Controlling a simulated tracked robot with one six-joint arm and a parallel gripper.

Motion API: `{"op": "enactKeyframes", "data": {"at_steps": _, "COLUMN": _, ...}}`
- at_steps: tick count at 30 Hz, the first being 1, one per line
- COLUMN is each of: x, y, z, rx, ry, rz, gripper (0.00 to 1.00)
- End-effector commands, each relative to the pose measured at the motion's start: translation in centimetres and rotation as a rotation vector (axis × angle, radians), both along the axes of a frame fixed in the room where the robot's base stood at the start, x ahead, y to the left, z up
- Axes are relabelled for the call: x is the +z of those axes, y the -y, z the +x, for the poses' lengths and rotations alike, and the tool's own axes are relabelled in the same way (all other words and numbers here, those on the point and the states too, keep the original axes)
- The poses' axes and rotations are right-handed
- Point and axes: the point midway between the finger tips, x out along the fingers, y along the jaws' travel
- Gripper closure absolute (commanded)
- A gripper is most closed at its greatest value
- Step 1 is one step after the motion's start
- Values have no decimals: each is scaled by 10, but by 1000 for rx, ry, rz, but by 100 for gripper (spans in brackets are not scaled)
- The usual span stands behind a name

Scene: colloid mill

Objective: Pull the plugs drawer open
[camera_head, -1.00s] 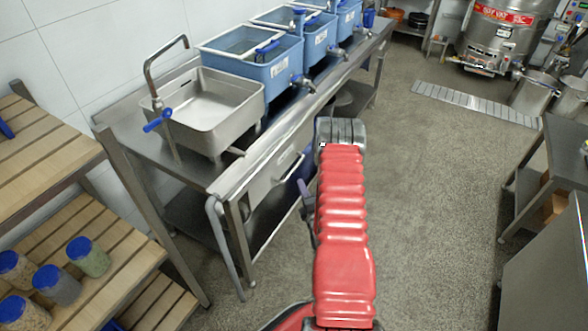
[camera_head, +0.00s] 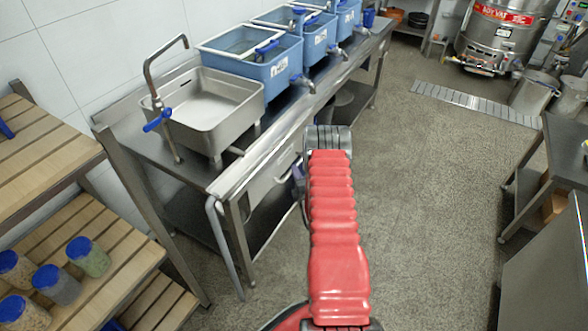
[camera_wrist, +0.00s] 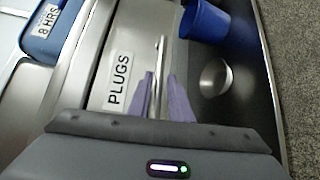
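The plugs drawer (camera_head: 264,184) is a steel front under the bench top, left of my arm in the head view, and looks shut. In the wrist view its front (camera_wrist: 135,48) carries a white "PLUGS" label (camera_wrist: 118,80). The drawer's metal bar handle (camera_wrist: 160,60) runs lengthwise beside the label. My gripper (camera_wrist: 163,82) has two purple fingers, apart, with the handle lying between them, closer to the left finger. I cannot tell if they touch it. In the head view my arm hides most of the gripper (camera_head: 299,172).
A steel sink (camera_head: 212,105) and blue tanks (camera_head: 255,70) stand on the bench. A wooden rack (camera_head: 85,255) with jars is at left. A blue bucket (camera_wrist: 207,20) and a steel bowl (camera_wrist: 215,77) are beyond the drawer front. The floor (camera_head: 430,200) to the right is clear.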

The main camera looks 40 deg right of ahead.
Motion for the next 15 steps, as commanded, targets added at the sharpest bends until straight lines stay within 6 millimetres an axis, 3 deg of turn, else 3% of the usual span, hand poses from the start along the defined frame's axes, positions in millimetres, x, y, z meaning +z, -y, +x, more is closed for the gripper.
{"op": "enactKeyframes", "data": {"at_steps": 7, "x": -4, "y": 13, "z": 26, "rx": 0, "ry": 2, "rz": -1, "gripper": 82}}
{"op": "enactKeyframes", "data": {"at_steps": 15, "x": -6, "y": 17, "z": 35, "rx": 0, "ry": 0, "rz": 1, "gripper": 82}}
